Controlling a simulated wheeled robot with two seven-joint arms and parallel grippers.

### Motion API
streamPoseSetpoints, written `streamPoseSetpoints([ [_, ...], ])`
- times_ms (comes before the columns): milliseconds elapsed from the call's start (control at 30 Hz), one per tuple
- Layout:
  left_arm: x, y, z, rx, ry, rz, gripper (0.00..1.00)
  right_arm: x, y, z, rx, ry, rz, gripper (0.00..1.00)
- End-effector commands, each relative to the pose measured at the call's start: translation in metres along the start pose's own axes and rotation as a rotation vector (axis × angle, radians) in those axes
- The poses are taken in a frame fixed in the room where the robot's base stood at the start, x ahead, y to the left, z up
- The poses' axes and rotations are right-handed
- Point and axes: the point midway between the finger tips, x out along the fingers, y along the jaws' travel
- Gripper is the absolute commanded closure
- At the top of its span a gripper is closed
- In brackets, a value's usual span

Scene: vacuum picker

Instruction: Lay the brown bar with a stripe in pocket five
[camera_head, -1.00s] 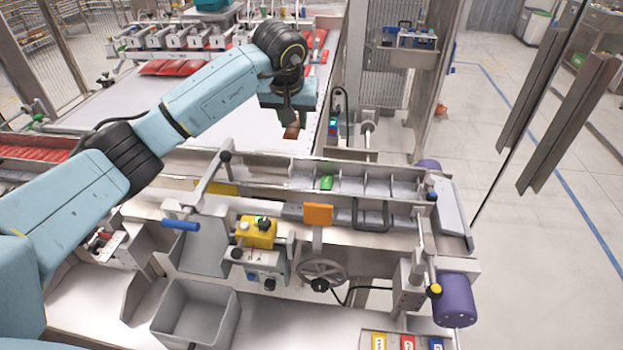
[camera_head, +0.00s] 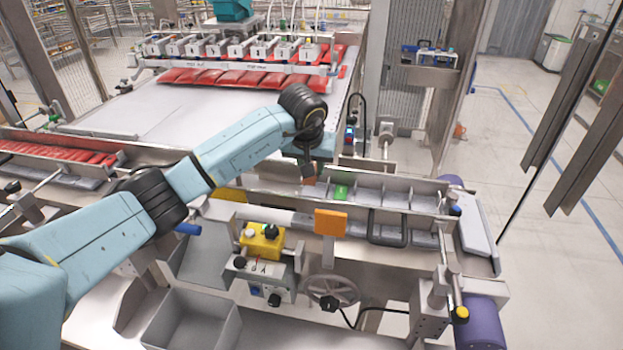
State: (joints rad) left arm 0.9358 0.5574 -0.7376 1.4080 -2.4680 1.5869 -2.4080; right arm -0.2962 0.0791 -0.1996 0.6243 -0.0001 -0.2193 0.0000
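My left arm reaches in from the left, and its gripper (camera_head: 308,165) hangs above the pocketed trough (camera_head: 397,187), over its left part. It looks shut on a small brown bar (camera_head: 308,179), held upright below the fingers. No stripe can be made out at this size. A green bar (camera_head: 341,192) lies in a pocket just right of the held bar. Several pockets to the right of the green bar look empty and are split by thin upright dividers. My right gripper is not in view.
A second trough in front carries an orange plate (camera_head: 330,222) and a dark frame (camera_head: 388,228). A yellow button box (camera_head: 262,242), a handwheel (camera_head: 330,286) and a grey bin (camera_head: 193,322) stand nearer.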

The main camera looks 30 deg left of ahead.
Motion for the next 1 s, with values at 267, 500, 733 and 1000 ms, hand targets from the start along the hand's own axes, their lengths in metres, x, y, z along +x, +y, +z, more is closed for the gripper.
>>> streamPoseSetpoints([
  [267, 0.032, 0.001, 0.014, -0.001, -0.003, 0.001, 0.94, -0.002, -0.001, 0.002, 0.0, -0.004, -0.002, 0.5],
  [500, 0.034, 0.0, 0.014, 0.0, 0.001, -0.001, 0.94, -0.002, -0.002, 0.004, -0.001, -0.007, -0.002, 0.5],
  [733, 0.04, -0.001, 0.017, 0.001, 0.001, -0.001, 0.94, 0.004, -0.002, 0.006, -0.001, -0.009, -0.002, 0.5],
  [1000, 0.046, -0.001, 0.019, 0.0, 0.001, -0.001, 0.94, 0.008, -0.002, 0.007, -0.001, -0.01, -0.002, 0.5],
])
